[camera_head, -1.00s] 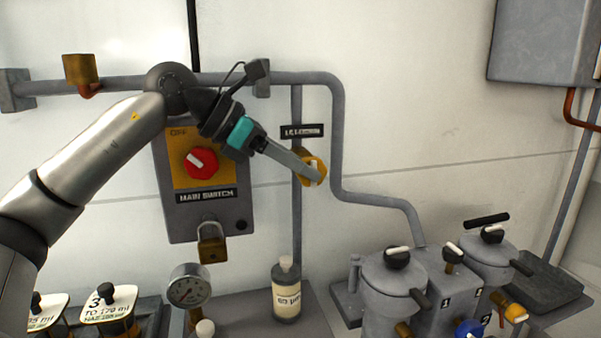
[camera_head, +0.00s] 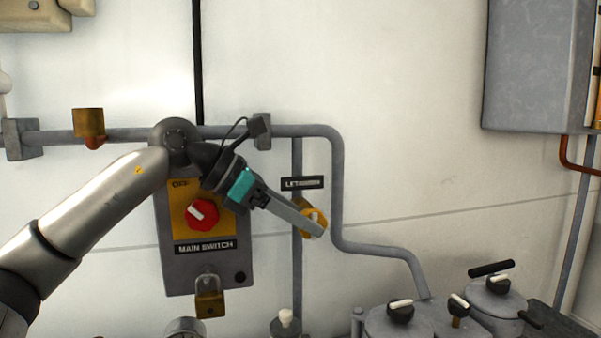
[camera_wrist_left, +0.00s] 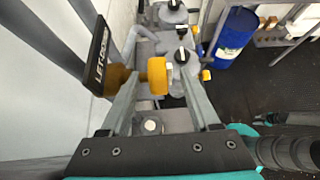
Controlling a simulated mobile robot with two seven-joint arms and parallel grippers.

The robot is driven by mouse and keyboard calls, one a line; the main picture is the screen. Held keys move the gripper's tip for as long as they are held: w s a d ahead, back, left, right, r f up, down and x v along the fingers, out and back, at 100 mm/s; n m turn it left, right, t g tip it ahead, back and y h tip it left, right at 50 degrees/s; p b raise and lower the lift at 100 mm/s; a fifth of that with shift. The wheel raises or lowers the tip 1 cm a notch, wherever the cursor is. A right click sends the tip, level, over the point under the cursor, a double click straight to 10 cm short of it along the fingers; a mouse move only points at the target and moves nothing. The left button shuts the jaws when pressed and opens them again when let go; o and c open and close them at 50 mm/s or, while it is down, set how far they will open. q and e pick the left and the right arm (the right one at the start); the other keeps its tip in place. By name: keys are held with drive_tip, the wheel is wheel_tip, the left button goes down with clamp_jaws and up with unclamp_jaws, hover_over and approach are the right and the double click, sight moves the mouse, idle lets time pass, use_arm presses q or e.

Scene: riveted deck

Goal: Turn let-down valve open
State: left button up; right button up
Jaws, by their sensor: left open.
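The let-down valve has a yellow round knob (camera_head: 314,217) with a white mark, on the thin vertical pipe under a black label plate (camera_head: 303,183). My left gripper (camera_head: 317,226) reaches it from the left, and its fingers cover part of the knob. In the left wrist view the yellow knob (camera_wrist_left: 157,75) lies between the two spread fingertips of the left gripper (camera_wrist_left: 160,79). The gripper is open; whether either finger touches the knob I cannot tell. The label (camera_wrist_left: 98,60) stands left of the fingers there. My right gripper is not in view.
A main switch box (camera_head: 204,265) with a red knob and a brass padlock (camera_head: 209,304) hangs left of the valve. A grey pipe (camera_head: 337,190) bends close on the right. Grey pots with black knobs (camera_head: 401,311) stand lower right. A blue drum (camera_wrist_left: 236,38) shows in the wrist view.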

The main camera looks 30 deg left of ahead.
use_arm(q)
drive_tip(key=shift+r, duration=0.1)
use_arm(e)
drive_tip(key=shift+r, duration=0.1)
use_arm(q)
drive_tip(key=shift+r, duration=0.3)
wheel_tip(320, 180, up, 19)
drive_tip(key=p, duration=1)
drive_tip(key=shift+r, duration=0.15)
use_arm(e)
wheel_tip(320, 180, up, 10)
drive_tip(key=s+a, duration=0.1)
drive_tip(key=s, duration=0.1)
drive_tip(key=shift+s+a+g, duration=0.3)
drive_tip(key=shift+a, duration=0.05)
